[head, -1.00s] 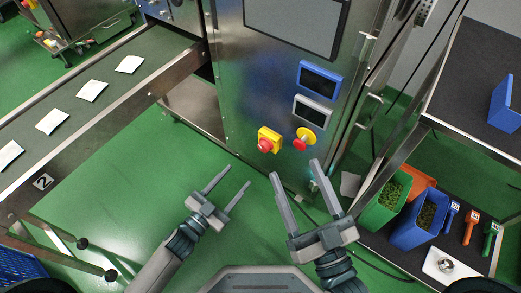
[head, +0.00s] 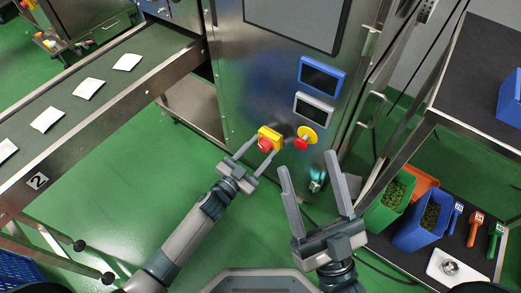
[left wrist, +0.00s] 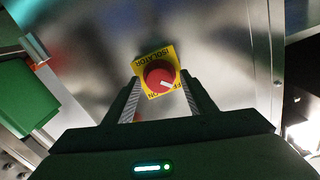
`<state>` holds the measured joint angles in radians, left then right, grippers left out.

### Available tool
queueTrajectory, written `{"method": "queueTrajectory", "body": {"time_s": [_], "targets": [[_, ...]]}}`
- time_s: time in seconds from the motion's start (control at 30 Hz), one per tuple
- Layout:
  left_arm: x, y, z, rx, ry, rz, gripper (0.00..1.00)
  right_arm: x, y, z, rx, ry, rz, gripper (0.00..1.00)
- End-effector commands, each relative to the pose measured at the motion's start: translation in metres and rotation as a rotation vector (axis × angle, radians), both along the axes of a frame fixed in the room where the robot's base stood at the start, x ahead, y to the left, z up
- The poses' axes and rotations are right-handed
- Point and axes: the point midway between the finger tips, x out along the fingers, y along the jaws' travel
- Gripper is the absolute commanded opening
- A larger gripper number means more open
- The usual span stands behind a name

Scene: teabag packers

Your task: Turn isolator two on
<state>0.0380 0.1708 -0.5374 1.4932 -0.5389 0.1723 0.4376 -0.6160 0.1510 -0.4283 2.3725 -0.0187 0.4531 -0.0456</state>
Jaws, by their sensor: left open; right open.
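The isolator (head: 269,134) is a yellow square plate with a red knob on the steel cabinet's front. It also shows in the left wrist view (left wrist: 146,62), upside down, with isolator lettering. Its red knob (left wrist: 158,74) has a white mark pointing to the lower right, towards the partly hidden off lettering. My left gripper (head: 262,150) is open, with its fingertips on either side of the knob; whether they touch it I cannot tell. My right gripper (head: 306,163) is open and empty, below and right of the isolator.
A red button on a round yellow plate (head: 309,132) sits just right of the isolator. Blue (head: 321,76) and grey (head: 313,108) framed panels are above. A conveyor labelled 2 (head: 38,181) with white teabags stands left. A shelf (head: 465,147) with bins stands right.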

Motion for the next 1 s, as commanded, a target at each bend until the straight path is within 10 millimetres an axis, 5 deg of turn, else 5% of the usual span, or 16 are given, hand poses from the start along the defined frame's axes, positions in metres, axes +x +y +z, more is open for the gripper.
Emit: {"method": "queueTrajectory", "body": {"time_s": [0.27,0.43,1.0], "targets": [[0.0001,-0.0003,-0.0001,0.001,0.001,0.000,0.48,-0.0001,-0.0002,0.0005,0.001,-0.002,0.000,0.62],[0.0000,-0.0002,-0.0002,0.001,0.001,0.000,0.09,0.0000,-0.0002,0.0006,0.001,-0.002,0.000,0.62],[-0.0005,-0.0002,-0.0004,0.088,-0.061,0.001,0.09,0.0009,0.0022,-0.0015,-0.007,0.022,0.003,0.62]]}}
